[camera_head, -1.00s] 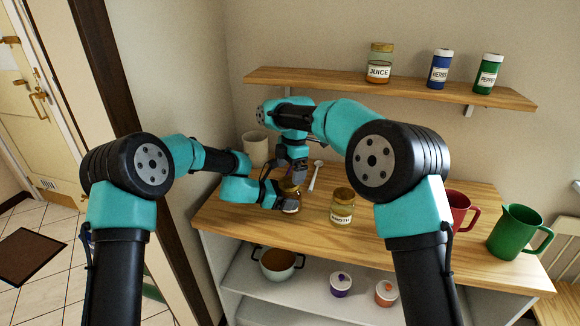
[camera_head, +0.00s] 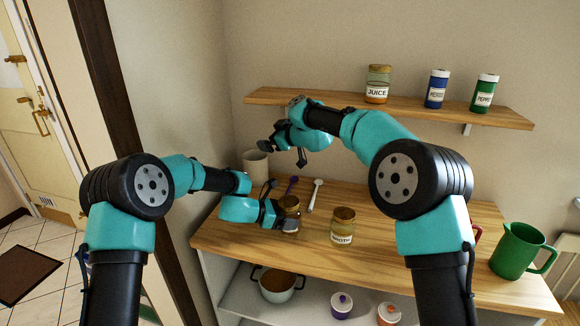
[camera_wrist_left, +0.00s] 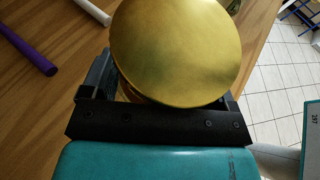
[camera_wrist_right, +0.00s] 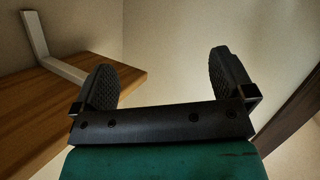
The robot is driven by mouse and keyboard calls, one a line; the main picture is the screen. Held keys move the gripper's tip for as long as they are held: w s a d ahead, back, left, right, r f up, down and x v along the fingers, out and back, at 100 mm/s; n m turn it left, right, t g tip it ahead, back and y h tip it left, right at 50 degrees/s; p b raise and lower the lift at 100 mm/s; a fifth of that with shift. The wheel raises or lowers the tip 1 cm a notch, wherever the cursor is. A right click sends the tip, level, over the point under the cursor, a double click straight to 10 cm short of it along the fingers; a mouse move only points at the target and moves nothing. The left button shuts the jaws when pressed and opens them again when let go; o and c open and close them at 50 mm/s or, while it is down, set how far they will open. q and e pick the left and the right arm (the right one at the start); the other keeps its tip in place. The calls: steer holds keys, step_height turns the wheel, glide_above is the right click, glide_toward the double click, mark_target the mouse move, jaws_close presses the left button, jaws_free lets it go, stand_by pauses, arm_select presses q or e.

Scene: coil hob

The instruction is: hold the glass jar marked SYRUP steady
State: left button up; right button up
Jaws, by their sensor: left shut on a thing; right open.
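A glass jar with a gold lid (camera_head: 290,203) stands at the front left of the wooden counter. My left gripper (camera_head: 276,208) is shut around it from the left. The lid (camera_wrist_left: 175,50) fills the middle of the left wrist view, with the jaws on both sides below it. No label on this jar is readable, so SYRUP cannot be confirmed. My right gripper (camera_head: 284,152) is open and empty, raised above and behind the jar. Its two fingers stand apart in the right wrist view (camera_wrist_right: 168,85), with nothing between them.
A jar marked BROTH (camera_head: 343,225) stands to the right of the held jar. Purple (camera_head: 291,185) and white (camera_head: 315,194) spoons lie behind. A cream mug (camera_head: 255,163) and a green jug (camera_head: 520,250) stand on the counter. The shelf (camera_head: 340,101) holds a JUICE jar (camera_head: 377,84).

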steer(key=w+d+r+m+t+h, duration=0.35)
steer(key=d+m+t+h, duration=0.2)
steer(key=m, duration=0.65)
steer(key=m+g+h, duration=0.5)
steer(key=m+g, duration=1)
steer(key=m, duration=0.3)
glide_above(290, 201)
step_height(290, 201, down, 7)
steer(key=shift+s+f, duration=0.2)
step_height(290, 201, down, 12)
steer(key=shift+w, duration=0.15)
